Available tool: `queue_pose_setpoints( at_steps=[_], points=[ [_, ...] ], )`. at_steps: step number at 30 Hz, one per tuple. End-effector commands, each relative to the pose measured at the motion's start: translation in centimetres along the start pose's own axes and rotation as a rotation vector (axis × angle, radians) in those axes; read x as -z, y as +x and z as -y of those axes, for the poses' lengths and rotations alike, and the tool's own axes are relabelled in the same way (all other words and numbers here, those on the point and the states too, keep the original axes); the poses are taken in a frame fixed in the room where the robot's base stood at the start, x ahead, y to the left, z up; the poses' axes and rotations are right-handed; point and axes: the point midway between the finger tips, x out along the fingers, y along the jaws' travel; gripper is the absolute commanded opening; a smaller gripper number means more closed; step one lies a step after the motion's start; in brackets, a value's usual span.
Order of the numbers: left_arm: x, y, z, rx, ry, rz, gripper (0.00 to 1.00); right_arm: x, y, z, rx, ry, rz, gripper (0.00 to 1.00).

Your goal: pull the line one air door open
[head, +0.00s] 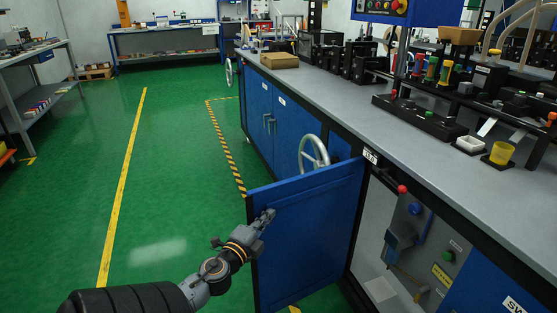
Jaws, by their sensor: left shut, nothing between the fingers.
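The blue air door (306,236) stands swung out from the long workbench, with its hinge side at the bench on the right. Behind it the open compartment (416,245) shows a grey panel with a red knob, a blue part, a green button and a yellow label. My left gripper (268,216) is at the door's upper left part, close to its face and free edge. Its fingers look shut with nothing between them. I cannot tell whether they touch the door. My right gripper is not in view.
A handwheel (313,152) sticks out from the bench front beyond the door. The green floor (165,180) to the left is clear.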

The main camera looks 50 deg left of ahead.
Motion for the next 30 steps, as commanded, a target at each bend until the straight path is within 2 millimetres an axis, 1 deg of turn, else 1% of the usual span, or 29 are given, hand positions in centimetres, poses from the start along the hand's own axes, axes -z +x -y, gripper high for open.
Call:
queue_pose_setpoints(
  at_steps=[1,3,9,27,30],
  points=[
    [-0.7,0.3,0.0,0.001,0.002,0.002,0.0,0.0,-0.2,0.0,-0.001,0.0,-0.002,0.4],
    [-1.3,0.7,-0.1,0.0,0.002,0.001,0.0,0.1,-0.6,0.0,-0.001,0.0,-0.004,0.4],
    [-2.3,1.3,0.0,-0.001,0.0,0.0,0.0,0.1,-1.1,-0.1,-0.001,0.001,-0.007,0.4],
    [-2.3,1.5,0.0,0.0,0.0,0.001,0.0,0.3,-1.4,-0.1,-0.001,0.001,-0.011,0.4],
    [-2.2,1.8,0.1,0.0,-0.001,0.0,0.0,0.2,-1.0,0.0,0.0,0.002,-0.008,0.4]
  ],
)
